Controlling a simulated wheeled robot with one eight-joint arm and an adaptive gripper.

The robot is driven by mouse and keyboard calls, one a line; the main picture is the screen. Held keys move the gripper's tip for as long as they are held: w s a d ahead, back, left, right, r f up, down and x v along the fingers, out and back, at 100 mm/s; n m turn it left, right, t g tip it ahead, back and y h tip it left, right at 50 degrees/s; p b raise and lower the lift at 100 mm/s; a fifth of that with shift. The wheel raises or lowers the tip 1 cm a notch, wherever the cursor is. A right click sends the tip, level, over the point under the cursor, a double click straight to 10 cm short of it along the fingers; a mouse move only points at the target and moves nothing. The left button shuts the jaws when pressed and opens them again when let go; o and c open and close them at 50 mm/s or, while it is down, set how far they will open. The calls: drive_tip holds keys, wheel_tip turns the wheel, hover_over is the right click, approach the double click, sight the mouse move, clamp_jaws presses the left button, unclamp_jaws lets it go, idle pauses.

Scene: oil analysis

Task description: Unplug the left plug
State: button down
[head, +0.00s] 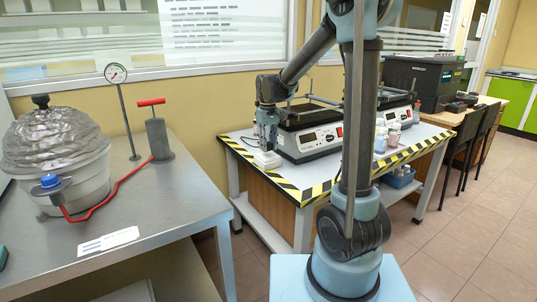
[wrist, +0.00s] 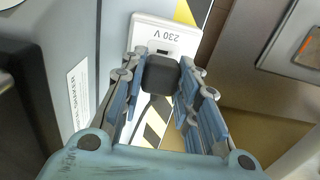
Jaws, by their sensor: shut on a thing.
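The plug, a black block (wrist: 161,74), sits between the fingers of my gripper (wrist: 162,68) in the wrist view. The fingers close on it from both sides. A dark cable runs down from it. Just beyond it is the white socket box (wrist: 168,33), marked 230 V. I cannot tell whether the plug is still seated in the socket. In the head view my gripper (head: 267,147) points down at the white socket box (head: 267,160) on the striped-edge table, left of a shaker-like device (head: 311,137). The plug is hidden there, and no second plug is visible.
The striped-edge table (head: 235,149) also holds a second device (head: 396,98) and small bottles (head: 393,133). The device stands close to my gripper's right. Floor at right is clear.

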drive_tip(key=shift+r, duration=1.75)
drive_tip(key=shift+w+r, duration=0.1)
drive_tip(key=shift+r, duration=0.25)
drive_tip(key=shift+d, duration=0.1)
